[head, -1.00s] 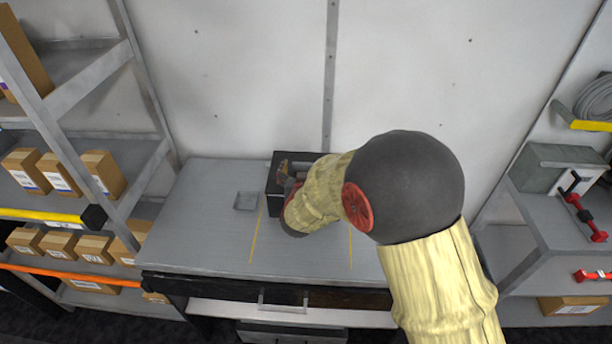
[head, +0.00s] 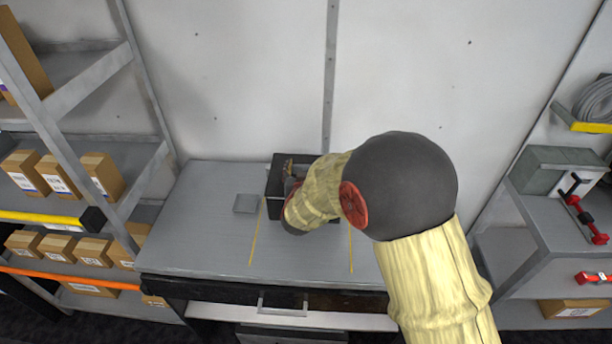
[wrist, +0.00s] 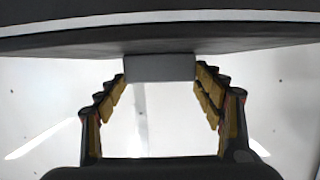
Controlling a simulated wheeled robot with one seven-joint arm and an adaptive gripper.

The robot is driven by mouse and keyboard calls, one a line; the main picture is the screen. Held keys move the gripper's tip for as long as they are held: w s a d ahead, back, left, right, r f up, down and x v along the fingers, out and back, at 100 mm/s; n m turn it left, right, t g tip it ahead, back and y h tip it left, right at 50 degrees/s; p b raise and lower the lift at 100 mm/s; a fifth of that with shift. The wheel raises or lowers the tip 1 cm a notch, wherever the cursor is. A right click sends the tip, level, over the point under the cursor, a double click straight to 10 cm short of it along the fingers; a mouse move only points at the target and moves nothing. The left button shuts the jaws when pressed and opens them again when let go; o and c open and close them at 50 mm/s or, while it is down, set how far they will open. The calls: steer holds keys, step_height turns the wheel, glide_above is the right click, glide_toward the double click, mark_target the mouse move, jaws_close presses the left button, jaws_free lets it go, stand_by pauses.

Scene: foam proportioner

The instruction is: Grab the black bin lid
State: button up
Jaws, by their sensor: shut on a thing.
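The black bin (head: 274,183) stands at the back of the grey workbench, partly hidden behind my arm. In the wrist view, the underside or face of a dark panel, seemingly the black bin lid (wrist: 70,42), spans the top of the picture. A grey block-like handle (wrist: 143,70) juts from it. My gripper (wrist: 160,78) has its fingertips closed on both sides of this handle. In the head view my gripper (head: 291,184) is at the bin, largely hidden by my wrist. I cannot tell whether the lid is clear of the bin.
A small grey square plate (head: 246,203) lies left of the bin on the workbench (head: 200,235). Yellow lines mark the bench top. Shelving with cardboard boxes (head: 55,175) stands at left. A grey case (head: 550,168) and red-handled tool (head: 583,210) sit on the right shelf.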

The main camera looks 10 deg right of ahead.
steer(key=c, duration=0.4)
steer(key=shift+o, duration=0.2)
